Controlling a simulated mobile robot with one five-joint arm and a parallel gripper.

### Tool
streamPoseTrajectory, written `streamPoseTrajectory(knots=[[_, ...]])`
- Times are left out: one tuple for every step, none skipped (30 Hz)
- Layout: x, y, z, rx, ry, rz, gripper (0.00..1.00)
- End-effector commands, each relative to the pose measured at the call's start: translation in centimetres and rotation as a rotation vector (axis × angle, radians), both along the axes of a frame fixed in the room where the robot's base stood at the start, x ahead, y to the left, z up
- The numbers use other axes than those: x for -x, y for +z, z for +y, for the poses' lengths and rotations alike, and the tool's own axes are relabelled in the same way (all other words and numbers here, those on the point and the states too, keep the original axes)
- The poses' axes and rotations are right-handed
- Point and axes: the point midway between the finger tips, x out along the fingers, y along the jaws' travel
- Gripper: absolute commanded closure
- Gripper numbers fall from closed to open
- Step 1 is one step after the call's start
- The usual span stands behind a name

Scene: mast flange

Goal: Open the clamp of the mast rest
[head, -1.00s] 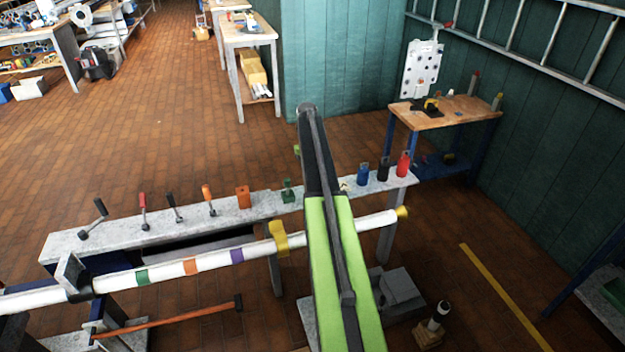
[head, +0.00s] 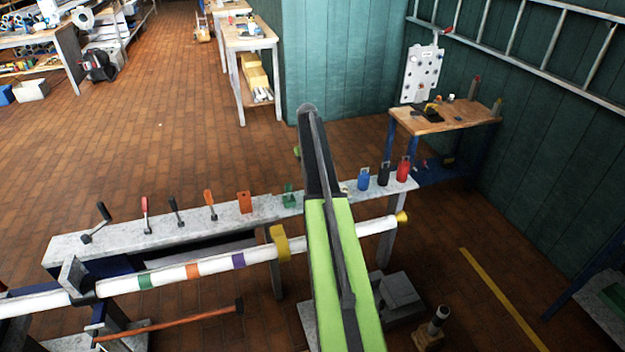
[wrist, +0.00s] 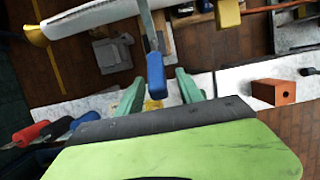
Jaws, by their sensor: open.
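The white mast (head: 330,236) with coloured bands lies across the head view, held by a yellow clamp (head: 283,243) and a dark grey support (head: 74,277). In the wrist view the mast (wrist: 95,14) crosses the top left, and the yellow clamp (wrist: 228,14) is at the top. A grey lever with a blue handle (wrist: 155,76) stands out from the mast side. My gripper (wrist: 163,80) is open, its two green fingers either side of the handle's end, with no clear contact. My arm hides the lever in the head view.
A grey block (head: 400,290) and a wooden-based post (head: 432,330) stand on the floor, front right.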

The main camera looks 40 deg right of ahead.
Motion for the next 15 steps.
streamPoseTrajectory(knots=[[-0.3,1.7,-0.1,0.000,0.000,0.000,0.56],[-0.5,2.3,-0.2,0.000,0.000,0.000,0.56],[-0.8,3.2,-0.3,0.000,0.000,0.000,0.56],[-0.9,3.9,-0.4,0.000,0.001,0.000,0.56],[-1.2,4.6,-0.4,0.000,0.001,0.000,0.56],[-1.4,5.5,-0.6,-0.001,0.000,0.000,0.56],[-1.6,6.2,-0.7,0.000,0.000,-0.001,0.56],[-1.8,6.9,-0.8,0.000,0.000,-0.001,0.56],[-2.1,7.8,-0.9,0.000,0.000,-0.001,0.56],[-2.3,8.3,-1.0,0.000,0.000,-0.001,0.56],[-2.4,8.9,-1.0,0.000,0.000,-0.001,0.56],[-2.6,9.4,-1.1,0.000,0.000,-0.001,0.56],[-2.8,9.7,-1.2,0.000,0.000,-0.001,0.56],[-2.8,9.9,-1.2,0.000,0.000,-0.001,0.56],[-2.9,10.1,-1.2,0.000,0.000,-0.001,0.56]])
